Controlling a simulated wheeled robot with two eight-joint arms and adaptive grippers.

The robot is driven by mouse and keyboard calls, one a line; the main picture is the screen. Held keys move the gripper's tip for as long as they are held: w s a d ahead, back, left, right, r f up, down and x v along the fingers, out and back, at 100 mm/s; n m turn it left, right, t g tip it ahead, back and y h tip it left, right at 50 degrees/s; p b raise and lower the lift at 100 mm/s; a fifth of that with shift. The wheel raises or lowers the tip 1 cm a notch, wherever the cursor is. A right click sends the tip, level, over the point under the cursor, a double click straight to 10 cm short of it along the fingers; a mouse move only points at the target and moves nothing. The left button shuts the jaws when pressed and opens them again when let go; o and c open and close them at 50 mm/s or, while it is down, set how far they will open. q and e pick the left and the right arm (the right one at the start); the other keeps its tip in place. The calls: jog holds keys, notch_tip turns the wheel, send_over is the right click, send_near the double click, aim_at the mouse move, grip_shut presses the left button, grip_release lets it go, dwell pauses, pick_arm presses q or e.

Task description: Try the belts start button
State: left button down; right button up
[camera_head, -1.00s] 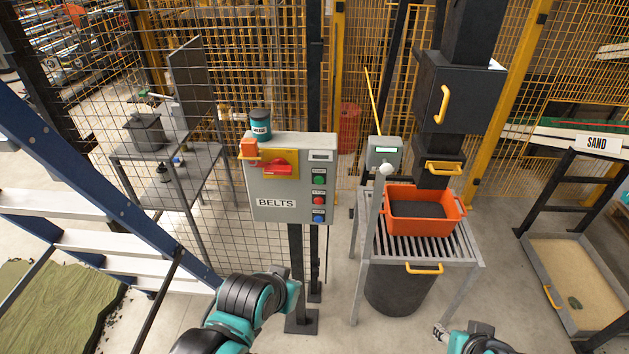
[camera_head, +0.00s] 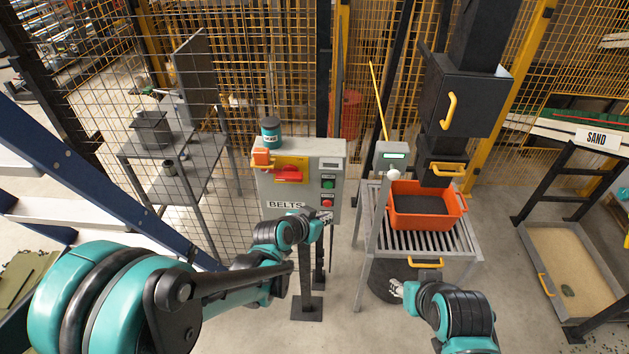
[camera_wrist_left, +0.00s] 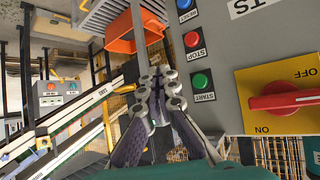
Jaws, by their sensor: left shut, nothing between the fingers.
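The grey BELTS control box (camera_head: 303,187) stands on a post in the head view. Its green START button (camera_head: 328,183) sits above the red STOP button (camera_head: 327,203); the blue RESET button is hidden behind my left gripper there. The left wrist view shows green START (camera_wrist_left: 199,81), red STOP (camera_wrist_left: 192,39) and blue RESET (camera_wrist_left: 184,4). My left gripper (camera_head: 326,217) is shut and empty at the box's lower right corner. In the wrist view its fingertips (camera_wrist_left: 158,86) appear beside START, apart from it. My right gripper (camera_head: 397,288) is low by the black bin; its fingers are too small to read.
To the right, an orange tub (camera_head: 427,220) sits on a slatted stand. Mesh fencing is behind; a blue ladder-like frame is left.

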aim_at(328, 185)
pick_arm(q)
jog(key=shift+w+f, duration=0.1)
jog(key=shift+w, duration=0.05)
jog(key=shift+w, duration=0.1)
jog(key=shift+w, duration=4.3)
jog(key=shift+w, duration=0.1)
jog(key=shift+w, duration=0.3)
jog(key=shift+w, duration=0.45)
jog(key=shift+s, duration=0.1)
jog(key=shift+s+b, duration=0.35)
jog(key=shift+s, duration=0.45)
